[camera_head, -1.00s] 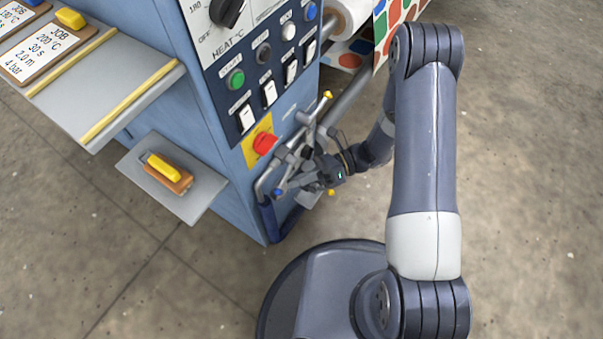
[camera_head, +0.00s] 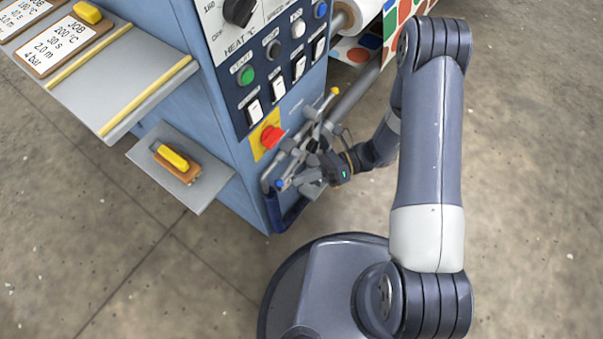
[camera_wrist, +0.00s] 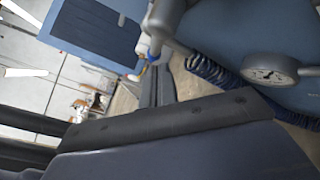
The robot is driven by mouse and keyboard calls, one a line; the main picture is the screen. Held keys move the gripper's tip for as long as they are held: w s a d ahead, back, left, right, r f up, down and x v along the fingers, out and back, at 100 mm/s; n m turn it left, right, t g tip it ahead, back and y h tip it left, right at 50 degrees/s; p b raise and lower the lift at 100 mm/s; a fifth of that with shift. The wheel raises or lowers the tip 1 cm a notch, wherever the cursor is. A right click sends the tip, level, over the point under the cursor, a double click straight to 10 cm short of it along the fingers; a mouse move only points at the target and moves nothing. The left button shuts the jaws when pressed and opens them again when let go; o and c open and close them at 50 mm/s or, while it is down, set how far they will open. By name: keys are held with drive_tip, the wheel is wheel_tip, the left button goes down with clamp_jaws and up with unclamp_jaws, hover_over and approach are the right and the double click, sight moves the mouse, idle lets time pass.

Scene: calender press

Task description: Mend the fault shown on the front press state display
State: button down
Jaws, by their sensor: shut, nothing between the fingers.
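The blue press (camera_head: 215,130) stands left of my arm. Its front panel has a heat dial (camera_head: 240,10), a green start button (camera_head: 246,75), white rocker switches (camera_head: 254,112) and a red stop button (camera_head: 271,137) on yellow. No state display with a readable fault is in view. My gripper (camera_head: 308,174) is low beside the press, close to grey pipework with a yellow-tipped lever (camera_head: 334,92) and a blue-tipped one (camera_head: 280,184). It is shut and empty; I cannot tell whether it touches the pipework. The wrist view shows a round gauge (camera_wrist: 270,74) and a blue coiled hose (camera_wrist: 215,74).
A side shelf (camera_head: 165,68) holds job cards (camera_head: 70,44). A lower shelf (camera_head: 205,188) holds a yellow-handled tool (camera_head: 173,158). A patterned web (camera_head: 362,48) and a roller (camera_head: 362,14) are behind the panel. The concrete floor (camera_head: 530,200) at right is clear.

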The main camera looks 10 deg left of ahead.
drive_tip(key=w+d+f, duration=0.1)
drive_tip(key=w+d, duration=0.1)
drive_tip(key=d, duration=0.3)
drive_tip(key=w+d+f, duration=0.2)
drive_tip(key=d, duration=0.4)
drive_tip(key=shift+w+f, duration=0.25)
drive_tip(key=s+a+r, duration=0.2)
drive_tip(key=s+a, duration=0.3)
drive_tip(key=a, duration=0.3)
drive_tip(key=w+d+r+n+t+h+b, duration=0.2)
drive_tip(key=w+d+n+t+h+b, duration=0.1)
drive_tip(key=w+n+t+h+b, duration=0.1)
drive_tip(key=shift+w+d+t+h+b, duration=0.35)
drive_tip(key=shift+w+t+h+b, duration=0.45)
drive_tip(key=shift+w+t, duration=0.65)
idle(0.3)
